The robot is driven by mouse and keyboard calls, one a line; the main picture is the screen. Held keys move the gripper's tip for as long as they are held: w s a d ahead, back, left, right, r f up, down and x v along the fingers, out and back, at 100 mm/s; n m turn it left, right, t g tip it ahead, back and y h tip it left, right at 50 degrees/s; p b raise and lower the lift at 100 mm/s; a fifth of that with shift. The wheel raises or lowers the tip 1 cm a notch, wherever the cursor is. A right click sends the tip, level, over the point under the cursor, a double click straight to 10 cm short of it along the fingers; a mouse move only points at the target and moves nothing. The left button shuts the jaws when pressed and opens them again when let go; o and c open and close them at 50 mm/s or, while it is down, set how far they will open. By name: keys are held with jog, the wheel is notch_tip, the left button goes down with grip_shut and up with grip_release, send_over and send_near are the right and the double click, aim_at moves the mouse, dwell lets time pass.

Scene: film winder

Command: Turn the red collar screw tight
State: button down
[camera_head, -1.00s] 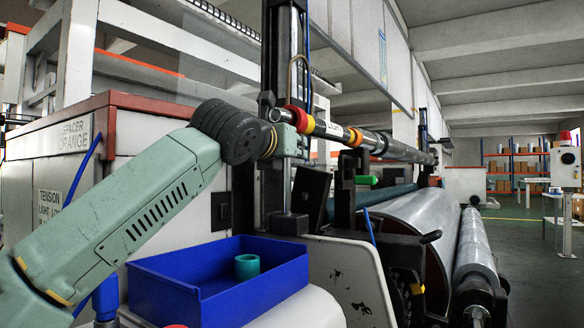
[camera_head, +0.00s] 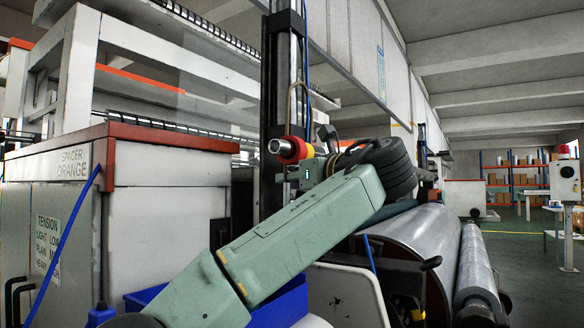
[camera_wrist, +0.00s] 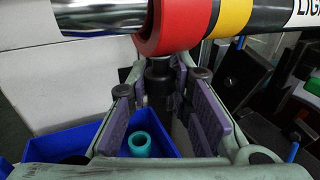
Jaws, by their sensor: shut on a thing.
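The red collar (camera_head: 288,149) sits around the end of the silver shaft, with a yellow ring (camera_head: 307,151) beside it. The red collar also shows large at the top of the wrist view (camera_wrist: 178,24). A dark collar screw (camera_wrist: 158,72) hangs from the collar's underside. My gripper (camera_wrist: 160,96), with purple pads, reaches up from below and is shut on this screw. The exact contact is partly hidden by the fingers. In the head view my forearm and wrist hide most of the gripper and the screw.
A blue bin (camera_wrist: 70,142) with a teal ring (camera_wrist: 139,144) inside lies below my gripper. The spacer cabinet (camera_head: 165,190) stands at the left. The large film roll (camera_head: 420,240) lies at the right. A dark vertical post (camera_head: 272,100) rises behind the shaft end.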

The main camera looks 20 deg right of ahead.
jog(key=n+y+p, duration=0.1)
jog(key=y, duration=0.1)
jog(key=n+g+y+p, duration=0.1)
jog(key=y, duration=0.1)
jog(key=shift+r+n+g, duration=0.15)
jog(key=shift+n+g, duration=0.15)
jog(key=shift+n, duration=0.1)
jog(key=shift+n+g+y+p, duration=0.5)
jog(key=shift+n+y+p, duration=0.2)
jog(key=shift+y, duration=0.2)
jog(key=shift+f, duration=0.2)
jog(key=c, duration=1.4)
grip_release()
